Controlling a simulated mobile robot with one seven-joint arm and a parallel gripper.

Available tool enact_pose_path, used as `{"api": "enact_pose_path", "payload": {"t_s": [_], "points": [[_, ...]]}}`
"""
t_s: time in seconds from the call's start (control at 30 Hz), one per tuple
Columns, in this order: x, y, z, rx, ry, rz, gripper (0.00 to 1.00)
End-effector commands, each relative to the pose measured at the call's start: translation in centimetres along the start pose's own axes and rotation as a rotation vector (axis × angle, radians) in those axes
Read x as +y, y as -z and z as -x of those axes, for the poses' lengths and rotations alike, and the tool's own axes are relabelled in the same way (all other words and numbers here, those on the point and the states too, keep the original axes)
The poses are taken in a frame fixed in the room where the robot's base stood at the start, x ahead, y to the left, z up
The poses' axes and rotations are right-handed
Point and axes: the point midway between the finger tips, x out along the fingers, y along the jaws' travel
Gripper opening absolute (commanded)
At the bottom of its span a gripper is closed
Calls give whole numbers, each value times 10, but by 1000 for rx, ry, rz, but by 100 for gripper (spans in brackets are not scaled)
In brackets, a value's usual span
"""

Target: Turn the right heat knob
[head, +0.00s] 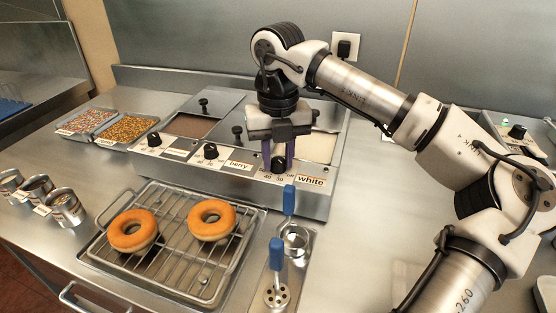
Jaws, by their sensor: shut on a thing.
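The right heat knob (278,165) is a black knob on the front panel of the metal glaze warmer (235,182), beside the "white" label (311,181). My gripper (279,160) points down at the front of the warmer, with its purple fingers on either side of this knob. It is shut on the knob, and the fingers and the gripper body hide part of it. The marker's exact angle is too small to read. The middle knob (211,151), by the "berry" label, and the left knob (154,139) stand free on the same panel.
Two orange donuts (132,231) lie on a wire rack (180,268) in front of the warmer. Sprinkle trays (127,129) and small metal cups (66,207) are at the left.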

Motion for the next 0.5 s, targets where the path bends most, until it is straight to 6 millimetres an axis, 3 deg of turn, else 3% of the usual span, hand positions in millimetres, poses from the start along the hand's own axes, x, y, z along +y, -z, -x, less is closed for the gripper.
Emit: {"api": "enact_pose_path", "payload": {"t_s": [0.5], "points": [[0, 0, 1, -3, 0, 267, 6]]}}
